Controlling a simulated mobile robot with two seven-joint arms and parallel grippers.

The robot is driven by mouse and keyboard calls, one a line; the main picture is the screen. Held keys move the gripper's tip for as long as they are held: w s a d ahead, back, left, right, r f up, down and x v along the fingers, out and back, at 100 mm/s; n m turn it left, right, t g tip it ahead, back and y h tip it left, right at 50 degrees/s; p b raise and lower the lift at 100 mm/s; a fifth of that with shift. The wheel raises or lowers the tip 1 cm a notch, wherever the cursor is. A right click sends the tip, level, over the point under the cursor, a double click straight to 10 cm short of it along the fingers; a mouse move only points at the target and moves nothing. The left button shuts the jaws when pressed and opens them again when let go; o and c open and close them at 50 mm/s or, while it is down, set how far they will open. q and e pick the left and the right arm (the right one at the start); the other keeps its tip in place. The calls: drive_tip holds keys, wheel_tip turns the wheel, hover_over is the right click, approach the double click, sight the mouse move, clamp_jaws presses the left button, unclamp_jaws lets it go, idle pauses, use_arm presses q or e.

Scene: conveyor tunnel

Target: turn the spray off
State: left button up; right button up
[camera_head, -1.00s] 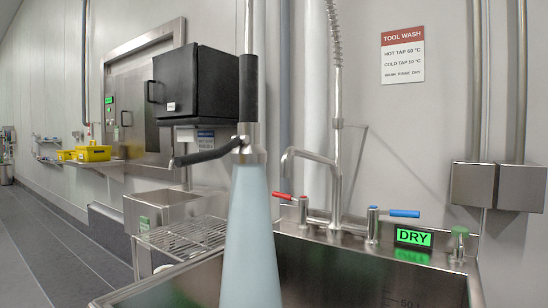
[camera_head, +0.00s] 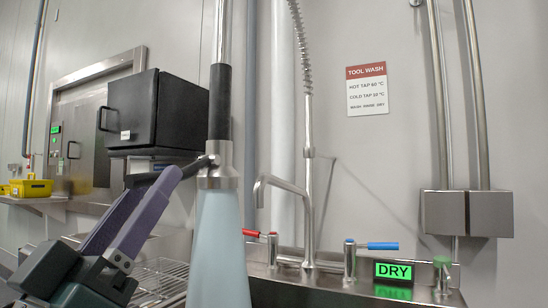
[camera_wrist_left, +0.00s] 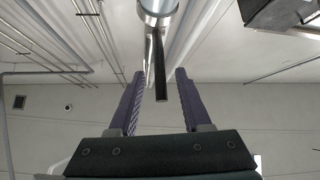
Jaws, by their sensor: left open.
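The spray head (camera_head: 220,178) hangs nozzle-down from its pipe, with a black grip above a metal collar. A wide pale-blue spray cone (camera_head: 218,255) comes out below it. Its black lever (camera_head: 194,166) sticks out to the left from the collar. My left gripper (camera_head: 160,182), with purple fingers, reaches up from the lower left and its tips are at the lever, partly covering it. In the left wrist view, the open fingers (camera_wrist_left: 157,78) stand on either side of the lever (camera_wrist_left: 160,70), with gaps visible on both sides. My right gripper is not in view.
A steel sink (camera_head: 300,292) has a red-handled tap (camera_head: 258,234), a blue-handled tap (camera_head: 375,246), a green-topped knob (camera_head: 442,268) and a lit DRY sign (camera_head: 394,271). A black box (camera_head: 160,112) is on the wall behind the lever. A wire rack (camera_head: 165,280) is beside the sink.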

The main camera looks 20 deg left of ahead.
use_arm(q)
drive_tip(key=x, duration=0.5)
drive_tip(key=shift+w+r, duration=0.2)
clamp_jaws()
drive_tip(key=shift+p, duration=0.3)
idle(0.9)
